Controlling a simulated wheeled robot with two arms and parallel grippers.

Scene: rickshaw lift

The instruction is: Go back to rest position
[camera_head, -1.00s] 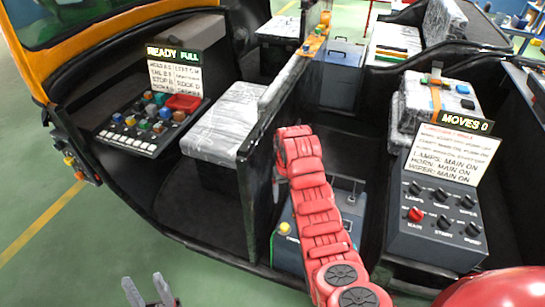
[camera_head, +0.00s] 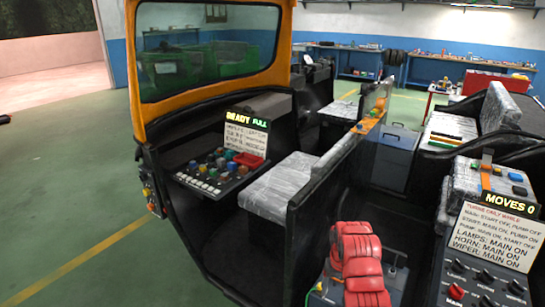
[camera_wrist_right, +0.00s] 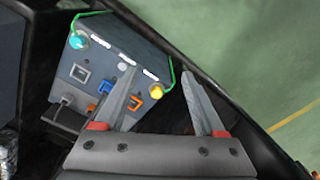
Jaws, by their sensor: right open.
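My right arm (camera_head: 357,265) shows as red segments at the bottom of the head view, and its gripper end is hidden there. In the right wrist view my right gripper (camera_wrist_right: 158,76) has its two grey fingers apart with nothing between them. It points at a blue-grey box (camera_wrist_right: 88,62) with cyan and yellow knobs, sockets and a green cable. One finger overlaps the box in the picture; I cannot tell the distance. My left gripper is out of view.
The open rickshaw (camera_head: 225,255) fills the middle, with a button panel (camera_head: 215,178), a wrapped seat (camera_head: 280,185) and a dark divider. A switch box (camera_head: 480,285) with a "MOVES 0" sign (camera_head: 508,206) stands at right. Green floor (camera_head: 70,180) is clear at left.

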